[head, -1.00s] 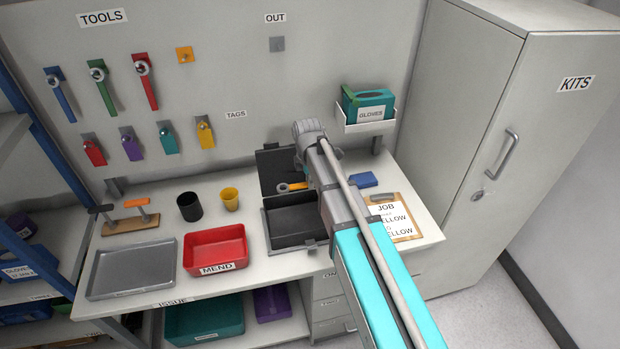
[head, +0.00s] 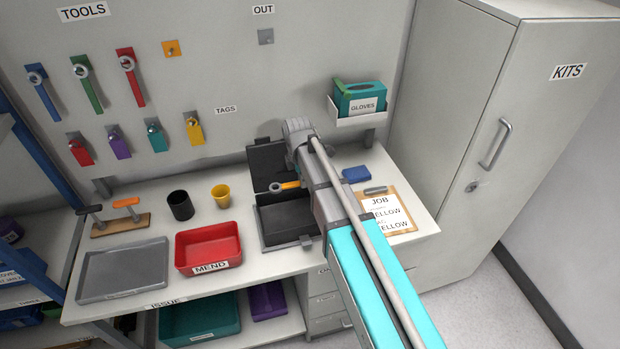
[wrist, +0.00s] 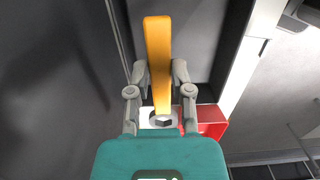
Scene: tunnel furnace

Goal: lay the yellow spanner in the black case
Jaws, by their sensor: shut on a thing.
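The yellow spanner (head: 289,185) shows beside my arm in the head view, its grey ring end pointing left. It seems to be above the back of the open black case (head: 262,222), near the hinge side. Its lid (head: 262,158) stands up behind. In the wrist view my gripper (wrist: 160,72) is shut on the spanner (wrist: 158,45), a finger on each side of its yellow handle. The ring end lies close to the palm. My arm hides the gripper's fingers and part of the case in the head view. I cannot tell the spanner's exact height.
A red MEND tray (head: 209,248) stands left of the case, with a grey tray (head: 122,270) beyond. Black (head: 181,205) and yellow (head: 221,196) cups stand behind. A clipboard (head: 398,228) and blue block (head: 356,174) lie right of my arm.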

